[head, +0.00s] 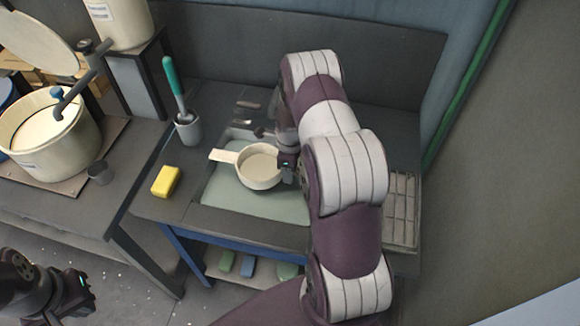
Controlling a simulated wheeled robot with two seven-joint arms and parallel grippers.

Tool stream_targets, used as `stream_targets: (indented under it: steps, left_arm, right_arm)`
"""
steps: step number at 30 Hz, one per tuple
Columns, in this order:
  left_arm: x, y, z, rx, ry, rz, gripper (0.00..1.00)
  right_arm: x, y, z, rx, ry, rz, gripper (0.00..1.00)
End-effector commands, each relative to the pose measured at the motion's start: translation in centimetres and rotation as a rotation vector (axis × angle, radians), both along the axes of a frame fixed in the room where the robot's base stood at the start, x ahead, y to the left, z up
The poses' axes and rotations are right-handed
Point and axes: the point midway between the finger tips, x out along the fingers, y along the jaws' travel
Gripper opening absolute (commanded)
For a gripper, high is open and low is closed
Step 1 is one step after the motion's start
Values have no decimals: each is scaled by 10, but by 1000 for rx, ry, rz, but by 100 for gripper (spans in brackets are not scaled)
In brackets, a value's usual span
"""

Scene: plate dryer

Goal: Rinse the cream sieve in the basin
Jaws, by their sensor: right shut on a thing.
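The cream sieve (258,180) is a round, pale pan-like thing with a flat handle pointing left. It is over or in the basin (220,188), which has a pale green inside. I cannot tell whether the sieve touches the water or the basin floor. My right gripper (286,165) is shut on the sieve at its right side, opposite the handle. My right arm covers the right part of the basin. My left gripper (82,290) is low at the left, away from the sieve, and its jaw gap does not show clearly.
A yellow sponge (166,181) lies left of the basin. A green-handled brush (174,85) stands in a grey cup (188,130) behind it. A faucet (262,133) is at the basin's back edge. A ribbed drainer (402,205) is at the right. A large cream pot (50,140) stands far left.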

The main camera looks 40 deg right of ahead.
Motion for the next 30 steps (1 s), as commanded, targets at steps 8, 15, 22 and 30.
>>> stream_targets:
  steps: [8, 15, 22, 30]
  left_arm:
    - [0, 0, -35, 0, 0, 0, 0]
    - [0, 0, -59, 0, 0, 0, 0]
    - [0, 0, -79, 0, 0, 0, 0]
    - [0, 0, -88, 0, 0, 0, 0]
  right_arm:
    - [0, 0, -44, 0, 0, 2, 0]
    - [0, 0, -77, 0, 0, 2, 0]
    - [1, 0, -105, -1, -2, 3, 0]
    - [0, 0, -118, -1, -1, 3, 0]
